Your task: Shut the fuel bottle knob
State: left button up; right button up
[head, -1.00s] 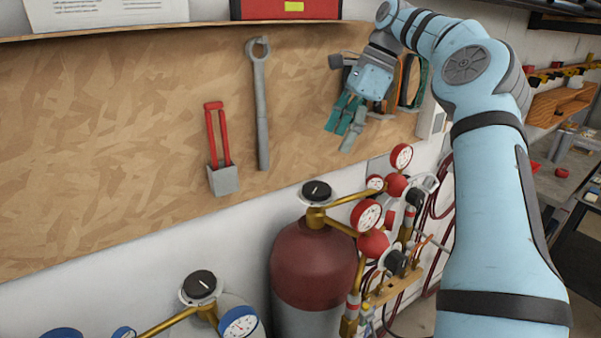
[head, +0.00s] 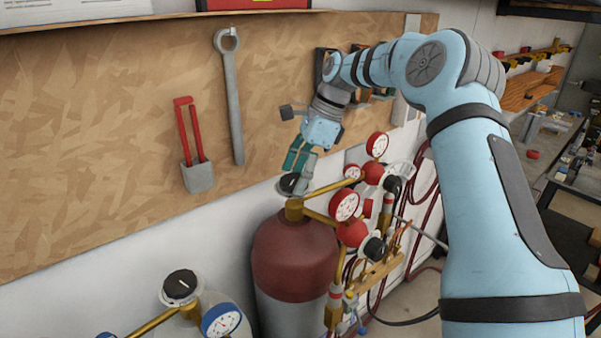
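The fuel bottle (head: 292,262) is a maroon-topped cylinder standing against the wall, below the middle of the head view. Its black knob (head: 288,184) sits on top of the brass valve and is partly covered by my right gripper. My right gripper (head: 298,172) points down, with its teal-padded fingers just above and at the right side of the knob. The fingers look parted, and nothing shows held between them. I cannot tell whether they touch the knob. My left gripper is not in view.
Red gauges (head: 345,205) and brass fittings stand close to the right of the knob. A second bottle's black knob (head: 180,286) and a blue gauge (head: 221,320) are at the lower left. A wrench (head: 230,100) and a red-handled tool (head: 194,150) hang on the wooden board.

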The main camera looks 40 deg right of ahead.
jog(key=shift+s, duration=0.15)
jog(key=c, duration=0.3)
jog(key=shift+d, duration=0.1)
jog(key=c, duration=0.5)
jog(key=shift+f, duration=0.1)
